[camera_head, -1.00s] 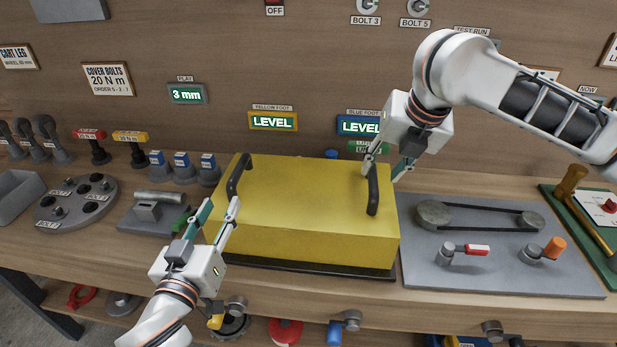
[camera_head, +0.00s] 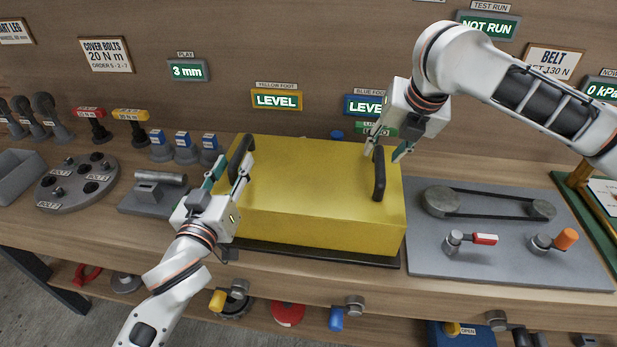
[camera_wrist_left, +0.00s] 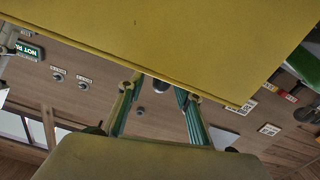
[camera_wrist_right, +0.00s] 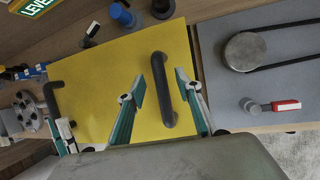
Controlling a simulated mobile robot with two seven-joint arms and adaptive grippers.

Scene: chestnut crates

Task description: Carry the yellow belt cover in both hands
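The yellow belt cover (camera_head: 310,190) is a box with two black handles on the bench, over a dark base. My left gripper (camera_head: 232,172) is open at the near end of the left handle (camera_head: 238,162). In the left wrist view its fingers (camera_wrist_left: 160,95) are apart beneath the yellow cover (camera_wrist_left: 170,35); no handle shows between them there. My right gripper (camera_head: 386,150) is open above the right handle (camera_head: 379,175). In the right wrist view its fingers (camera_wrist_right: 160,82) stand on either side of that handle (camera_wrist_right: 168,100); whether they touch it is unclear.
Right of the cover is a grey plate (camera_head: 500,262) with a belt, pulleys and two levers. Left are a grey block (camera_head: 150,197) and blue-topped pieces (camera_head: 184,145). A narrow strip of bench front edge (camera_head: 310,277) is clear.

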